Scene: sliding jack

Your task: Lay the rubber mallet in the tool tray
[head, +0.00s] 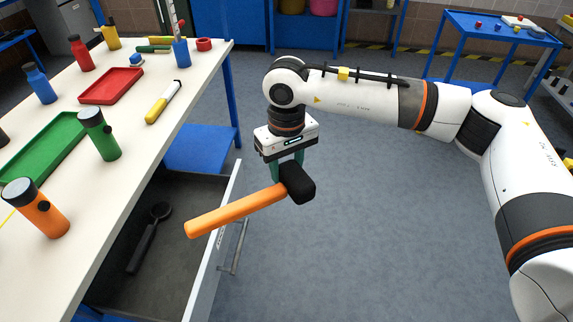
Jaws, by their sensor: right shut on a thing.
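The rubber mallet has an orange handle (235,211) and a black head (298,184). My right gripper (289,172) points down and is shut on the mallet close to its head. The mallet hangs in the air to the right of the workbench, its handle reaching left over the front of an open drawer (202,262). A red tray (112,87) and a larger green tray (42,147) lie on the bench; I cannot tell which is the tool tray. Both look empty. My left gripper is not in view.
The open drawer below holds a dark long-handled tool (150,238). A blue cart (500,31) stands far right. The floor between is clear.

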